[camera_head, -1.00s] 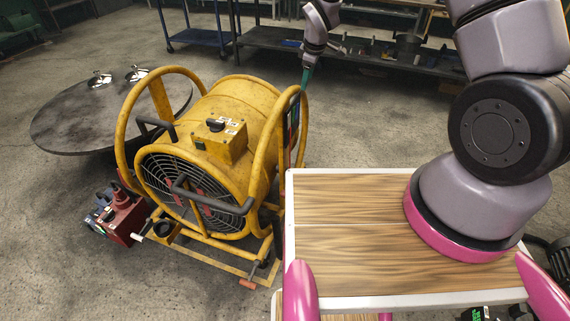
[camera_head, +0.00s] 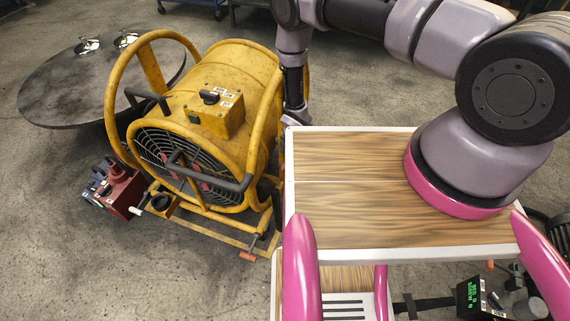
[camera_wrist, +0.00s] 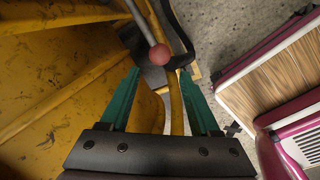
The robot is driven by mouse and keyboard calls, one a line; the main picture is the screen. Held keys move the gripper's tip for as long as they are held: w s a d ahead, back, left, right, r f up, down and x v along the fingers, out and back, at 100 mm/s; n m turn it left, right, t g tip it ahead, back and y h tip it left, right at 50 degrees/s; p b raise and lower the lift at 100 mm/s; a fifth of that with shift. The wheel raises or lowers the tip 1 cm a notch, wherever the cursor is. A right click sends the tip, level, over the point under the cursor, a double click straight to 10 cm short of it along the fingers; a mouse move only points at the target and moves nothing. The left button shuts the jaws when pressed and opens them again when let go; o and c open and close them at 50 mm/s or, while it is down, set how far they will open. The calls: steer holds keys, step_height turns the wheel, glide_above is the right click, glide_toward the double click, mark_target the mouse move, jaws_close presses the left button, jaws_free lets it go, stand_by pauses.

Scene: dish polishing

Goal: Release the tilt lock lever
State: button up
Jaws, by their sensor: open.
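The tilt lock lever is a grey rod with a red ball knob (camera_wrist: 160,54) in the wrist view, in front of the yellow fan's frame tube (camera_wrist: 176,108). My gripper (camera_wrist: 159,72) is open, with its teal fingers on either side of the knob's line. The knob sits near the fingertips, between them in the picture; I see no clear contact. In the head view the yellow drum fan (camera_head: 200,115) stands left of my base. My wrist is at its right side, and the fingers and the knob cannot be made out there.
A round dark table (camera_head: 60,95) stands behind the fan on the left. A red tool box (camera_head: 122,190) is on the floor at the fan's front left. Concrete floor is free in front. Yellow tubes and the drum lie close to my fingers.

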steer(key=f, duration=0.3)
steer(key=w+f, duration=0.1)
steer(key=f, duration=0.2)
steer(key=a+f, duration=0.1)
steer(key=f, duration=0.2)
steer(key=shift+w+f, duration=0.25)
steer(key=shift+w, duration=0.05)
jaws_close()
